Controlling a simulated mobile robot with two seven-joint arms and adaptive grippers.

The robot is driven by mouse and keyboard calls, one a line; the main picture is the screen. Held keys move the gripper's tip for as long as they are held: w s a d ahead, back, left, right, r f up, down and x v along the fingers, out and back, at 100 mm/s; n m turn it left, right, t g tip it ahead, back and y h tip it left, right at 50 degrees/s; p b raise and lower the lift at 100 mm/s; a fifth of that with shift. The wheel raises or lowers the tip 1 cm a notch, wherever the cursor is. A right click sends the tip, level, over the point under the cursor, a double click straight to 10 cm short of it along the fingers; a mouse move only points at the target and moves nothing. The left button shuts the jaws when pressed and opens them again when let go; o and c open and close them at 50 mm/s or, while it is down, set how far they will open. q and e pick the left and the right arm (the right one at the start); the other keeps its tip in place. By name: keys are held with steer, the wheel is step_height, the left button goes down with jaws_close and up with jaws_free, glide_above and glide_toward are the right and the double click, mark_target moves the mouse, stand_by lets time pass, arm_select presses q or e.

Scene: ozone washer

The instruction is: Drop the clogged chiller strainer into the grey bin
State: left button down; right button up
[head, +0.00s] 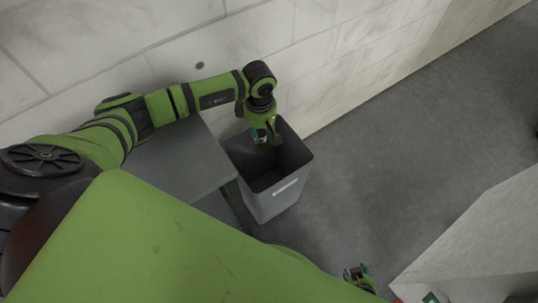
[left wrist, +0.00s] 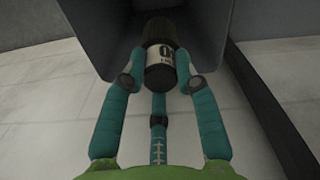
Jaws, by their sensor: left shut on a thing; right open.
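The strainer (left wrist: 160,68) is a dark cylinder with a white label band, seen in the left wrist view between the teal fingers. My left gripper (left wrist: 158,84) is shut on it. In the head view my left gripper (head: 266,137) is over the open mouth of the grey bin (head: 278,198), near its back left side; the strainer is hard to make out there. The bin's wall also shows in the left wrist view (left wrist: 212,32), beyond the strainer. My right gripper (head: 358,275) is at the bottom of the head view, open, away from the bin.
A grey table (head: 185,165) stands directly left of the bin. A pale block wall (head: 330,55) runs behind both. The grey floor (head: 390,150) right of the bin is clear. A light panel or cabinet (head: 480,240) stands at the lower right.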

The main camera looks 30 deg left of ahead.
stand_by(0.3)
arm_select(q)
steer(key=c, duration=0.9)
jaws_free()
steer(key=shift+o, duration=0.2)
step_height(320, 180, up, 12)
